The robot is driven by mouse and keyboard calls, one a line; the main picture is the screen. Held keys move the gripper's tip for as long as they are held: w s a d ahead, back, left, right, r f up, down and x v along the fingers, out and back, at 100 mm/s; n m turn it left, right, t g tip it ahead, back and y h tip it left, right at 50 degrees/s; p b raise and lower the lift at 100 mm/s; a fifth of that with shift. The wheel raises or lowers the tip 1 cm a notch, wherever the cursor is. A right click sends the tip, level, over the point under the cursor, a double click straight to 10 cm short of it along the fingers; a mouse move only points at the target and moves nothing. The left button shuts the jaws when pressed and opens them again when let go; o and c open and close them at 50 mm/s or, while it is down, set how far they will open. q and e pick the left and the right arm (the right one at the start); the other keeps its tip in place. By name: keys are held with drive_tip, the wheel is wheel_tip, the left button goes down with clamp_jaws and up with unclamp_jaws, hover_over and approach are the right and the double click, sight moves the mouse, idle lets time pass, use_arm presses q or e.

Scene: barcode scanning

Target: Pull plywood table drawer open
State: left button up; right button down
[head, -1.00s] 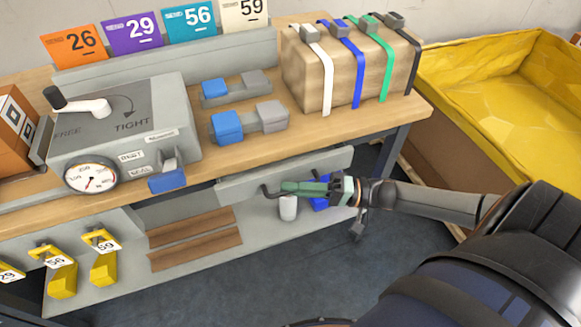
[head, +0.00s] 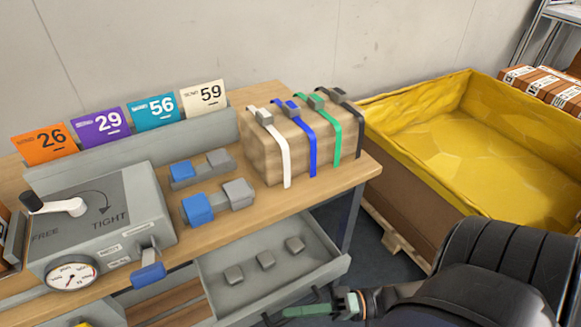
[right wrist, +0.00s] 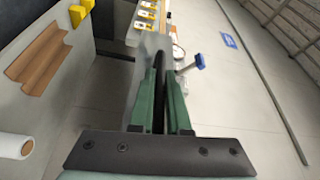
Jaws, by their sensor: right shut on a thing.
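My right gripper (head: 288,313) is at the drawer's front, low in the head view, with green fingers. It is shut on the dark drawer handle (head: 267,319), which shows only in part. In the right wrist view the green fingers (right wrist: 160,92) sit close around a dark bar beside a grey panel. My left gripper is not in view.
A strapped box (head: 262,150) and blue-and-grey buckles (head: 198,208) stand on the tabletop beside a grey tensioner box (head: 100,225). A large yellow-lined crate (head: 450,150) stands to the right. Floor shows between table and crate.

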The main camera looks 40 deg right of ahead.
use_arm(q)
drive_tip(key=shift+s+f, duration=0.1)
use_arm(e)
drive_tip(key=shift+s, duration=0.1)
drive_tip(key=c, duration=1.3)
unclamp_jaws()
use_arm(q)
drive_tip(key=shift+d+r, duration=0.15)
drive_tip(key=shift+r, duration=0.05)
use_arm(e)
drive_tip(key=o, duration=0.4)
use_arm(q)
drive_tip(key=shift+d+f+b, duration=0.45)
drive_tip(key=shift+b, duration=0.25)
use_arm(e)
drive_tip(key=v, duration=1.2)
drive_tip(key=shift+s+d, duration=0.15)
drive_tip(key=shift+d, duration=0.05)
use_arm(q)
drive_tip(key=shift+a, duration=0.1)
